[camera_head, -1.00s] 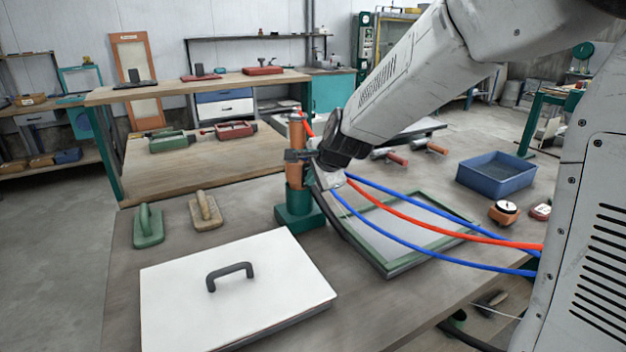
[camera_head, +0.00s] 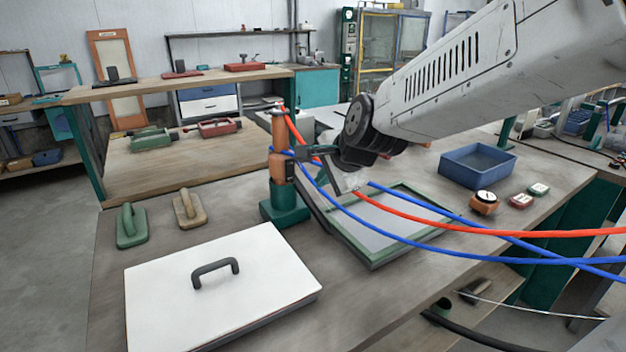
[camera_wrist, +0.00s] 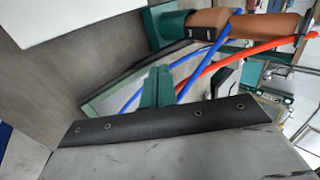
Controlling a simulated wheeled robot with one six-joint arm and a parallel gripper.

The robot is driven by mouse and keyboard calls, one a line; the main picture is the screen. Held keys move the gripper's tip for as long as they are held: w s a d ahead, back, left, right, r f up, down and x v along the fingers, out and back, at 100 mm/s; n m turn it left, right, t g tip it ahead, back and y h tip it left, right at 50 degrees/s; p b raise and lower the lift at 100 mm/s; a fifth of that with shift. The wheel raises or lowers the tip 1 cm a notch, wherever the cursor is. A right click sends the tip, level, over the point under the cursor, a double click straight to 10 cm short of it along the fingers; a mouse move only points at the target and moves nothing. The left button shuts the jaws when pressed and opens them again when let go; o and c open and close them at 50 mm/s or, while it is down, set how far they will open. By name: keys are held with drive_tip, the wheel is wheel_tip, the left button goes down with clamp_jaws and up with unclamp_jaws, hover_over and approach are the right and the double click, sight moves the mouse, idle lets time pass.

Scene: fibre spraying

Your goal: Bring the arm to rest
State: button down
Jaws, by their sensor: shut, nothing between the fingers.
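In the wrist view the orange tool (camera_wrist: 205,22) lies beyond the fingertips, with a gap visible.
Red (camera_head: 480,230) and blue hoses cross the picture beside my gripper. The green-framed screen (camera_head: 375,262), a white lidded box (camera_head: 170,305), two floats, a blue bin (camera_head: 444,170) and a round gauge (camera_head: 484,203) are on the table. The table's near edge is right of the lid.

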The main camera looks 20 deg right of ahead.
drive_tip(key=shift+s+r, duration=0.25)
drive_tip(key=shift+s, duration=0.15)
drive_tip(key=s+d+n+g+h, duration=0.1)
drive_tip(key=s+d+n+g, duration=0.1)
drive_tip(key=s+n, duration=0.5)
drive_tip(key=s+d+n+g, duration=0.3)
drive_tip(key=s+n+g, duration=0.2)
drive_tip(key=s, duration=1.4)
drive_tip(key=n, duration=0.3)
drive_tip(key=shift+s+f+n+h, duration=0.15)
drive_tip(key=shift+s+n+h, duration=0.15)
drive_tip(key=shift+h, duration=0.1)
